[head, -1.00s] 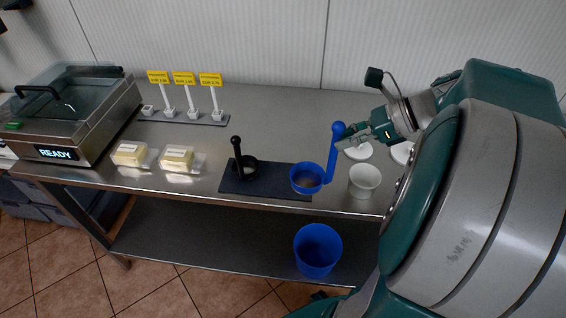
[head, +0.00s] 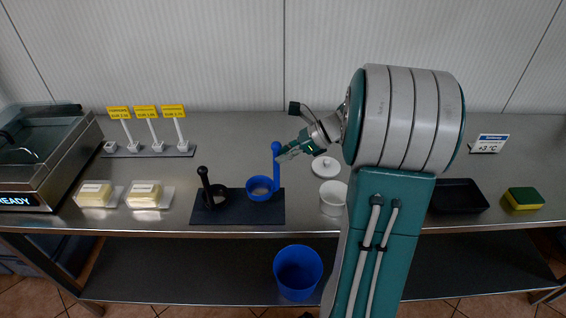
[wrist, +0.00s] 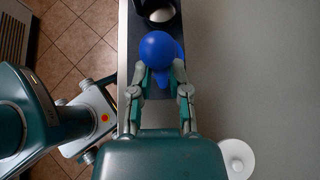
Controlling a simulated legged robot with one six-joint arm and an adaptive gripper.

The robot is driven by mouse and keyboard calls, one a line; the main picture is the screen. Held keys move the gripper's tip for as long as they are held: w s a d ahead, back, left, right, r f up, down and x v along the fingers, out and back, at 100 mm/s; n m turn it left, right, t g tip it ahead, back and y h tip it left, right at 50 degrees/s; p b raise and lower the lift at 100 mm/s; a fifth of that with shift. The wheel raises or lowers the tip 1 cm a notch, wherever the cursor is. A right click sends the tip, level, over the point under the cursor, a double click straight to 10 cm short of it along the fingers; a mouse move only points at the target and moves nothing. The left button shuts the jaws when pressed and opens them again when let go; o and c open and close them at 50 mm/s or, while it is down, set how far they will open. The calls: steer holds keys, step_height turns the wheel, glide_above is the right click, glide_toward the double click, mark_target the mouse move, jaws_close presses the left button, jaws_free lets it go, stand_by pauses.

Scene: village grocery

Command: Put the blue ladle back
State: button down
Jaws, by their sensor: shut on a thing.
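The blue ladle (head: 261,189) has a round cup and an upright handle with a ball knob. My gripper (head: 284,153) is shut on the upper handle, just below the knob. In the wrist view the blue knob (wrist: 157,49) sits between the two fingers and hides much of the ladle below it. The cup is at the right part of a dark mat (head: 237,213); I cannot tell whether it touches the mat. A black ladle (head: 205,188) with an upright handle stands on the mat's left part.
A white cup (head: 333,198) stands close to the mat's right, with a white lid (head: 325,166) behind it. Packed yellow blocks (head: 144,194) lie left. A blue bucket (head: 298,271) is below the steel counter. A black tray (head: 459,196) and sponge (head: 523,198) lie right.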

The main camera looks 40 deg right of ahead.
steer(key=shift+w+f, duration=0.1)
steer(key=shift+f, duration=1.55)
steer(key=c, duration=0.6)
jaws_free()
steer(key=shift+f, duration=0.1)
